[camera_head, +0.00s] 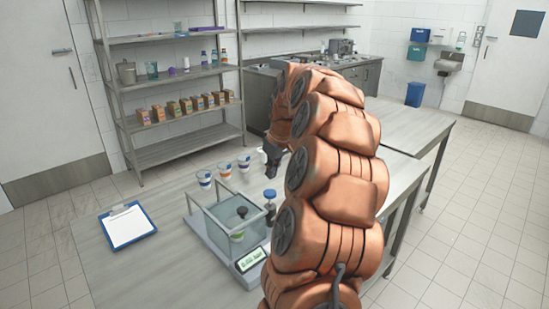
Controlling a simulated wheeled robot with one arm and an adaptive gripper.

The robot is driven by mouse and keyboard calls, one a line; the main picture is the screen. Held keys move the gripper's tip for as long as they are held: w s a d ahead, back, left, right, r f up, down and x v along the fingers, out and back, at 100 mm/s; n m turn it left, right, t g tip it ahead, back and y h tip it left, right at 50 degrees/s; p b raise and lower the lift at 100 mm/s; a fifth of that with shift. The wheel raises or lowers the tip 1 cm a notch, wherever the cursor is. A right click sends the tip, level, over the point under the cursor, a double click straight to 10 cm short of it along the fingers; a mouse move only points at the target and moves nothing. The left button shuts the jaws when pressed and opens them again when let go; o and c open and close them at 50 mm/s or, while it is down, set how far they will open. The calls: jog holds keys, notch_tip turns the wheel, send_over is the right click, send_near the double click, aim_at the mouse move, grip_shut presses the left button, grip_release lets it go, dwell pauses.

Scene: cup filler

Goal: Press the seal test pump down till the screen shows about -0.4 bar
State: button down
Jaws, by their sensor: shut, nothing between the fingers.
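The seal tester stands on the near table, a clear box (212,222) on a grey base with a cup (238,236) and a dark knob (241,212) inside. The pump (270,198) has a blue top and stands upright at the box's right side. The screen (251,259) is lit pale green at the front of the base; its digits are too small to read. My gripper (272,168) is shut and empty, pointing down above and behind the pump, apart from it in the picture. My copper arm hides the area to the right of the tester.
Several printed cups (224,170) stand in a row behind the tester. A clipboard (128,226) lies at the left of the table. Shelves (175,87) with boxes and bottles stand at the back. The table between clipboard and tester is clear.

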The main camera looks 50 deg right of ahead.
aim_at(271, 194)
jog(key=shift+s+p+x, duration=0.2)
jog(key=shift+p+x, duration=0.1)
jog(key=shift+x, duration=0.6)
jog(key=shift+s+p+x, duration=0.15)
jog(key=shift+p+x, duration=0.1)
jog(key=shift+x, duration=0.65)
jog(key=shift+s+p+x, duration=0.2)
jog(key=shift+p+x, duration=0.1)
jog(key=shift+x, duration=0.6)
jog(key=shift+f, duration=0.2)
jog(key=shift+a, duration=0.1)
jog(key=shift+f+b, duration=1.4)
jog(key=shift+f, duration=0.45)
notch_tip(271, 194, up, 4)
jog(key=shift+r, duration=0.15)
jog(key=b+v, duration=0.2)
jog(key=v, duration=0.8)
jog(key=shift+b, duration=0.3)
